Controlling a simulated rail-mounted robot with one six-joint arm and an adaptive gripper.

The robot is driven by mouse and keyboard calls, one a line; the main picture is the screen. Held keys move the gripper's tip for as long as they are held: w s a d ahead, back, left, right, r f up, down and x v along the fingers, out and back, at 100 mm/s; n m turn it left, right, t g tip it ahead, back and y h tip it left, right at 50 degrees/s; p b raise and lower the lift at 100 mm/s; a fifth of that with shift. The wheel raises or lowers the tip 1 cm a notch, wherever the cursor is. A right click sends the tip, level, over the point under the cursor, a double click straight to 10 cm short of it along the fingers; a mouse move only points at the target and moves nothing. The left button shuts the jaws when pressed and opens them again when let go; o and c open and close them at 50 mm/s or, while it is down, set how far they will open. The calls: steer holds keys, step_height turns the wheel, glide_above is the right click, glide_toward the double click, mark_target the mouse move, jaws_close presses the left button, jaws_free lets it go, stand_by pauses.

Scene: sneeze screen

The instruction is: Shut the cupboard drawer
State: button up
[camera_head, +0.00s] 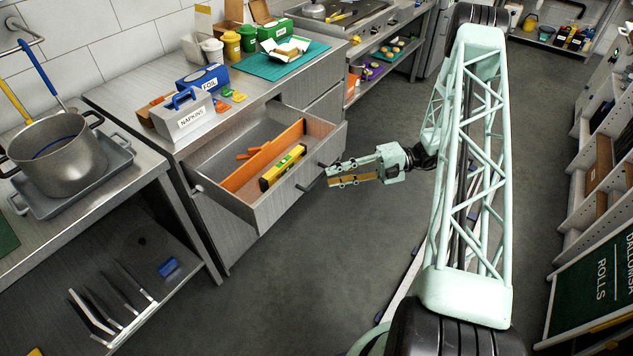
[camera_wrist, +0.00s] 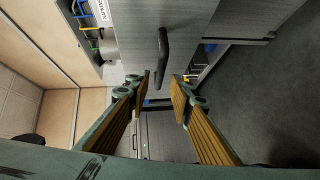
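The cupboard drawer (camera_head: 273,205) is pulled out from the grey cupboard (camera_head: 225,252), so its inside shows. Its front carries a dark bar handle (camera_head: 312,180). An orange divider (camera_head: 263,155) and a yellow-and-black spirit level (camera_head: 284,168) lie inside. My gripper (camera_head: 329,177) is open and empty, just outside the drawer front beside the handle. In the wrist view the two fingers (camera_wrist: 161,88) stand apart, and the dark handle (camera_wrist: 163,55) shows beyond the gap on a grey panel. I see no contact with the handle.
Napkins (camera_head: 185,115) and foil (camera_head: 203,78) boxes stand on the counter above the drawer. A pot (camera_head: 57,152) sits on the left counter. Shelving (camera_head: 596,165) lines the right side. Grey floor (camera_head: 300,290) is open in front of the drawer.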

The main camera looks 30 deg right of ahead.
mark_target(317, 179)
steer(key=shift+b+x, duration=0.4)
steer(key=shift+x, duration=2.85)
jaws_close()
